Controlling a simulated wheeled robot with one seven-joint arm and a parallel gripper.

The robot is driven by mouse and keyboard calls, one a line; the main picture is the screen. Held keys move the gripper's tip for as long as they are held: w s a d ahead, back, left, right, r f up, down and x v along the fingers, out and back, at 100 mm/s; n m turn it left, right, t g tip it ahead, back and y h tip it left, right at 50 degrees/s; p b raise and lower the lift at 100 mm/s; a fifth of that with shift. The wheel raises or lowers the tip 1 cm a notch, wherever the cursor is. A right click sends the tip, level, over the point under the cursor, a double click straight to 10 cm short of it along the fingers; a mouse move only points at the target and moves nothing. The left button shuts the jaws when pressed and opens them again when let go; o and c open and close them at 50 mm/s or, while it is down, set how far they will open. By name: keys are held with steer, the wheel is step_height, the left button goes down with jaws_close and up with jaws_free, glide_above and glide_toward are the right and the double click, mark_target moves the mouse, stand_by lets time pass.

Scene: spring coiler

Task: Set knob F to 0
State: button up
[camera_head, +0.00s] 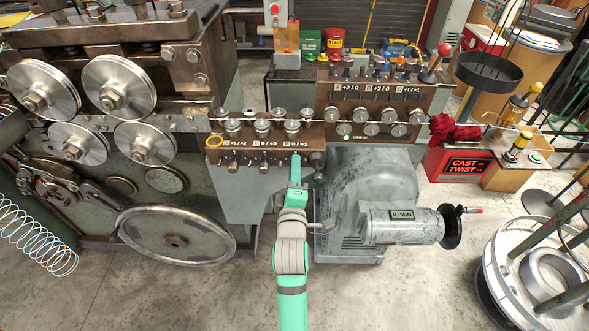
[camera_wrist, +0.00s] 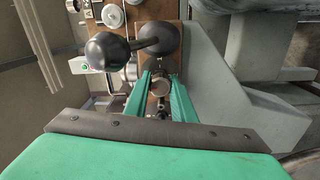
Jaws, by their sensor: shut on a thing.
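My gripper (camera_head: 295,170) reaches up to the lower brown panel (camera_head: 222,158) in the head view, at the rightmost of its row of small knobs. In the wrist view its green fingers (camera_wrist: 164,84) are closed around a small round metal knob (camera_wrist: 160,85). The fingers hide most of this knob in the head view. No letter F can be read on it. A white number plate (camera_head: 294,142) sits above it, seeming to begin with 0. Two other knobs (camera_head: 233,166) and (camera_head: 264,166) stand to the left, free of the gripper.
Two dark ball handles (camera_wrist: 108,51) and (camera_wrist: 157,38) are close above my fingers in the wrist view. An upper brown panel (camera_head: 325,75) with more knobs is at the right. The grey motor housing (camera_head: 375,185) stands right of my arm. Floor at the front is clear.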

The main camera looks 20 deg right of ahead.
steer(key=o, duration=0.8)
steer(key=shift+w, duration=0.1)
steer(key=shift+s+a, duration=0.35)
steer(key=v, duration=1)
steer(key=shift+d, duration=0.25)
